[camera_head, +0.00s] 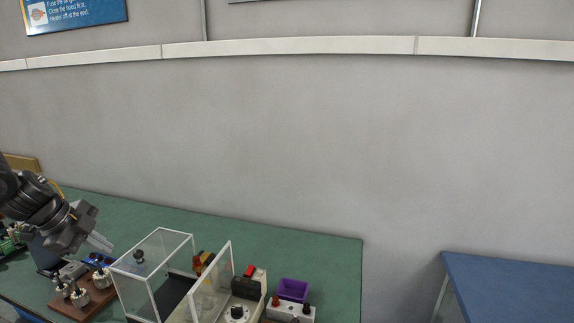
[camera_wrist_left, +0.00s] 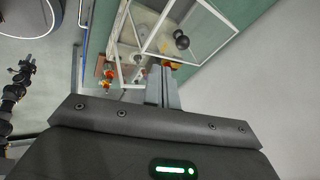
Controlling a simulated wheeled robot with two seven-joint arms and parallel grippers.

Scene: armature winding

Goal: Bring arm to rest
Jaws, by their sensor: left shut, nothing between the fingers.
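My left gripper (camera_head: 102,242) is at the left of the head view, above the green table. Its fingers are shut with nothing between them, and they point down and to the right. It also shows in the left wrist view (camera_wrist_left: 161,75), where the closed fingers stand in front of the clear hood. A brown wooden board (camera_head: 76,302) with several metal parts on it lies below the gripper in the head view, apart from the fingers.
A clear box hood with a white frame (camera_head: 150,262) and a black knob stands right of the gripper. A beige device (camera_head: 250,290) with a red switch and a purple bin (camera_head: 293,289) stand further right. A blue table (camera_head: 510,285) is at the right.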

